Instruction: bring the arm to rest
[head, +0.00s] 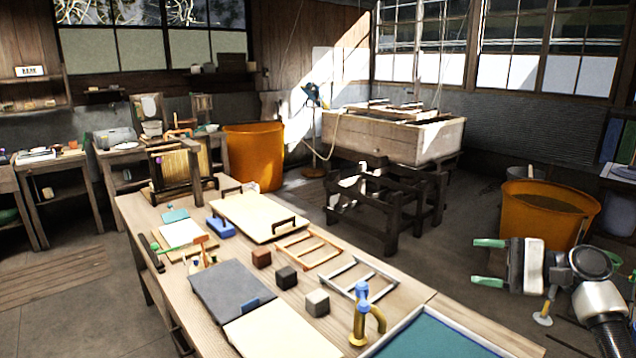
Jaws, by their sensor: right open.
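My right gripper (489,262) is at the right of the head view, with its two green-tipped fingers apart and nothing between them. It is in the air to the right of the wooden worktable (400,283), apart from it, in front of the right orange tub. My right arm reaches in from the lower right corner. My left gripper is not in view.
The worktable holds a cream board (262,213), dark slab (231,290), wooden frames (308,250), small blocks (317,302), a brass tap-like piece (361,318) and a teal tray (430,340). An orange tub (545,212) stands behind the gripper. A wooden vat (390,137) is at the back.

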